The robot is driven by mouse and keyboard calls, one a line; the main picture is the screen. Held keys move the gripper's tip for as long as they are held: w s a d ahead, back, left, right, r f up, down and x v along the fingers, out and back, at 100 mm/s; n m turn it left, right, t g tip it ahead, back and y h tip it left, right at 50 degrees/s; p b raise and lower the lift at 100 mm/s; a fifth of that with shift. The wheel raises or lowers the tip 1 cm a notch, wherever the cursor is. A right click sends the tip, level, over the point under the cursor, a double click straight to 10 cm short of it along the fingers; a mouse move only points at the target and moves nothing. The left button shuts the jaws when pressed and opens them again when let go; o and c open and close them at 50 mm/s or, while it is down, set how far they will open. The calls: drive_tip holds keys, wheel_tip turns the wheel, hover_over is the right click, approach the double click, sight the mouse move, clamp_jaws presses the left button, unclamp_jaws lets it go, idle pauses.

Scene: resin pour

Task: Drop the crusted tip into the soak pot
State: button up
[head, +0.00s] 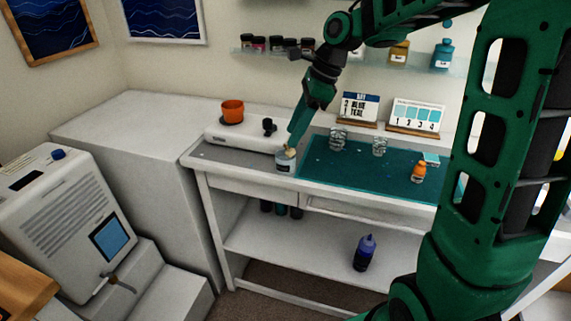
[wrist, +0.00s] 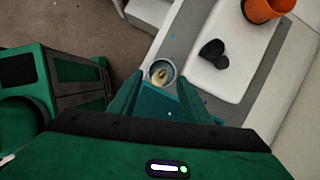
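The soak pot (head: 284,167) is a small grey-white jar with a pale label, upright on the workbench at the left end of the teal mat. A small tan piece, apparently the crusted tip (head: 290,152), shows at its mouth just under my gripper (head: 291,144). In the wrist view the round pot (wrist: 152,78) lies just beyond my gripper (wrist: 160,76), with the tan tip (wrist: 161,73) inside its rim. The two green fingers stand apart with a gap around the tip, and neither visibly touches it. How deep the tip sits is unclear.
A white appliance (head: 236,137) with an orange cup (head: 232,111) stands left of the pot. Two clear cups (head: 337,139) and an orange bottle (head: 418,172) stand on the teal mat (head: 350,172). Sign cards (head: 417,116) stand behind. A bottle shelf hangs above.

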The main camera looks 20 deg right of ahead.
drive_tip(key=v, duration=1)
drive_tip(key=shift+d+r, duration=0.15)
drive_tip(key=shift+r, duration=0.15)
drive_tip(key=shift+s, duration=0.1)
drive_tip(key=s+d+f+n+h, duration=0.1)
drive_tip(key=s+d+f+n, duration=0.3)
drive_tip(key=s, duration=0.6)
drive_tip(key=s+d+f+n+g+h, duration=0.1)
drive_tip(key=s+d+f+n, duration=0.3)
drive_tip(key=s, duration=0.6)
drive_tip(key=s+d+f+n+h, duration=0.2)
drive_tip(key=s+d+f+n, duration=0.2)
drive_tip(key=s+f+n, duration=0.3)
drive_tip(key=s, duration=0.3)
drive_tip(key=shift+d, duration=0.4)
drive_tip(key=shift+w, duration=0.15)
drive_tip(key=shift+w+f, duration=0.25)
drive_tip(key=shift+w, duration=0.25)
